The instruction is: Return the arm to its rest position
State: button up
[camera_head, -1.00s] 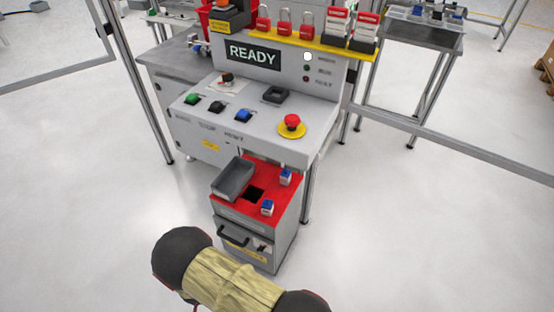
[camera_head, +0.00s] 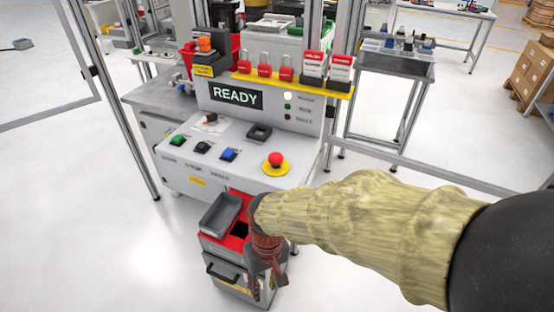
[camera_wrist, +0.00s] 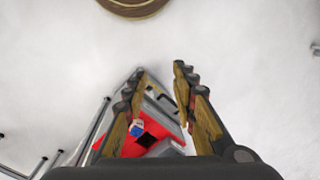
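My arm in its yellow sleeve reaches in from the right of the head view. My gripper (camera_head: 265,276) points down in front of the red-topped grey cart (camera_head: 216,262) and hides part of its right side. In the wrist view my gripper (camera_wrist: 160,72) has its two fingers spread, with nothing between the tips. The cart's red top (camera_wrist: 130,148) shows beyond and between the fingers, with a small blue and white block (camera_wrist: 137,130) on it.
A grey tray (camera_head: 221,213) sits on the cart beside a dark square opening. Behind stands a console with a READY display (camera_head: 236,96), coloured buttons and a red emergency stop (camera_head: 275,160). Metal posts stand at both sides. Open floor lies to the left.

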jog(key=s+d+r+m+t+p, duration=0.1)
jog(key=d+r+m+t, duration=0.1)
jog(key=d+r, duration=0.9)
jog(key=s+d+r+m+t+p, duration=0.1)
jog(key=s+d+r+m+t, duration=0.1)
jog(key=d+r, duration=0.9)
jog(key=m+t, duration=0.1)
jog(key=t, duration=0.1)
jog(key=shift+s+d+t+h+p, duration=0.2)
jog(key=shift+s+t+h+p, duration=0.05)
jog(key=shift+t+h+p, duration=0.15)
jog(key=shift+r, duration=0.1)
